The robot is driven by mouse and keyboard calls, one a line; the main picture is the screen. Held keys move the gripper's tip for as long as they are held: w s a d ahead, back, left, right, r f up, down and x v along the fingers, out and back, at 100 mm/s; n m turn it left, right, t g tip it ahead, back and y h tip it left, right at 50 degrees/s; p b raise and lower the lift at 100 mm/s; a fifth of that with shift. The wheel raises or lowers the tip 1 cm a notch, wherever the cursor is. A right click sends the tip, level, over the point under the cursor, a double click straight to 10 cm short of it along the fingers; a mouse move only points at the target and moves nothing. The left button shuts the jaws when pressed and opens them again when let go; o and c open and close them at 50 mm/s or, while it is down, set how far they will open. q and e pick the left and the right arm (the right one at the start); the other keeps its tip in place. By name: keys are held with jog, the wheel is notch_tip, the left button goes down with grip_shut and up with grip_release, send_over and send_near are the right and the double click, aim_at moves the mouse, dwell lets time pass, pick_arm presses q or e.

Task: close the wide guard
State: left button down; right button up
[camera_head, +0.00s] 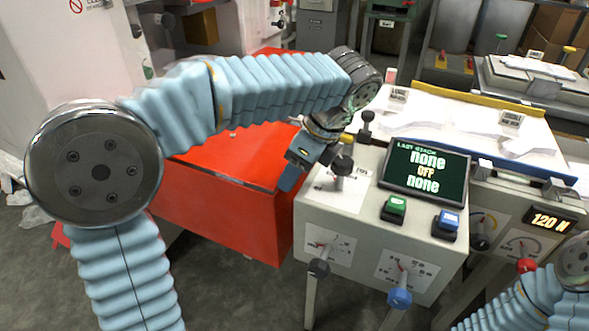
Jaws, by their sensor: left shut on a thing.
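My left gripper (291,177) hangs at the left edge of the grey control box, beside a black knob (342,163). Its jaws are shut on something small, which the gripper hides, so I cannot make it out. I cannot tell whether it touches the knob. No part in view can be surely told as the wide guard. A white-topped bed (455,125) with a yellow back rail (470,98) and a blue front edge lies behind the box, with small label cards on it. My right arm shows at the lower right corner; its gripper is out of view.
The grey control box (440,270) carries a dark screen (427,170), green (394,208) and blue (446,224) buttons, and several knobs. A red cabinet (225,200) stands close on its left, under my left arm. Open floor lies in front.

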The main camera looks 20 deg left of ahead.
pick_arm(q)
jog(key=shift+s+f+t+b, duration=0.2)
jog(key=shift+f+t+b, duration=0.3)
jog(key=shift+f+b, duration=0.4)
jog(key=shift+p, duration=0.3)
jog(key=c, duration=0.6)
grip_release()
jog(key=shift+r, duration=0.1)
jog(key=p+v, duration=0.2)
jog(key=v, duration=1.1)
jog(key=shift+r, duration=0.25)
jog(key=shift+d, duration=0.1)
